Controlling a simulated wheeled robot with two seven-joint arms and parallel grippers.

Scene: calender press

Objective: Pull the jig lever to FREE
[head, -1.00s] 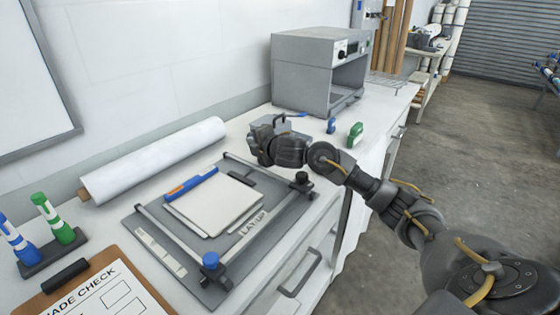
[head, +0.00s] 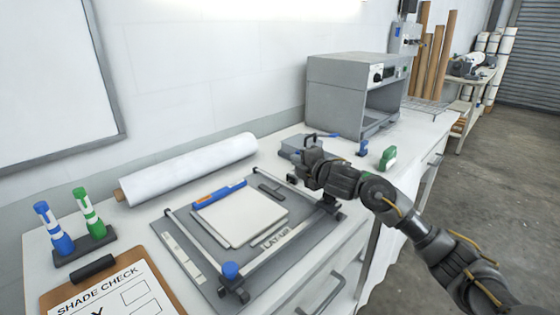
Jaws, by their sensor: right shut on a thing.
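The lay-up jig (head: 190,258) is a grey plate with metal side bars, lying on the white bench. It has a blue knob (head: 230,270) at its near corner and a dark knob (head: 330,205) at its right corner. My right gripper (head: 300,168) is at the jig's far right end and is shut. The gripper's body hides its fingertips and most of what it grips, which seems to be the jig lever. No FREE marking is readable. My left gripper is out of view.
A grey box (head: 290,146) sits just behind my right gripper. A grey oven-like machine (head: 335,98) stands beyond it. A blue item (head: 363,148) and a green one (head: 387,158) stand close to my arm. A white roll (head: 190,172) lies along the wall.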

